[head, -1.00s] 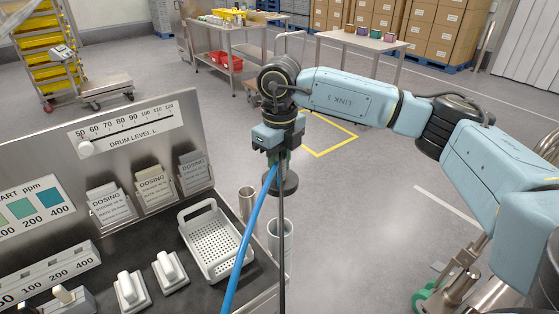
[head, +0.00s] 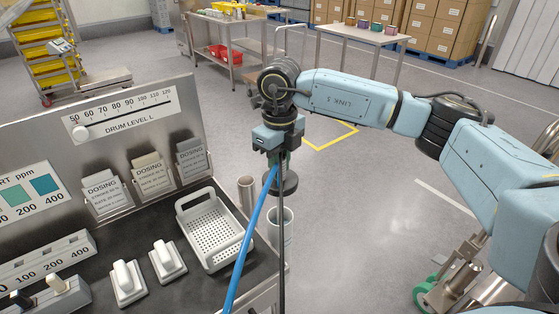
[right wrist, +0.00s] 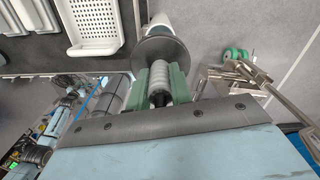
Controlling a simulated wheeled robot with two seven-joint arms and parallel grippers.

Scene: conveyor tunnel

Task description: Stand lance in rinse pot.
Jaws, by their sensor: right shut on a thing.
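My right gripper (head: 278,157) is shut on the lance, its green fingers (right wrist: 161,84) closed on a grey ribbed grip (right wrist: 160,72). The lance has a dark round disc (head: 284,184) below the fingers, a thin dark rod (head: 282,262) hanging near upright, and a blue hose (head: 246,240) running down to the left. A pale round pot (head: 289,226), likely the rinse pot, stands at the bench's right edge. The rod passes in front of it in the head view; I cannot tell whether its tip is inside. The rod's lower end is out of frame. My left gripper is not in view.
A white perforated basket (head: 188,208) sits on the dark bench top, left of the lance. A steel cylinder (head: 246,190) stands beside the pot. The bench back panel (head: 60,120) holds card pockets and a slider scale.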

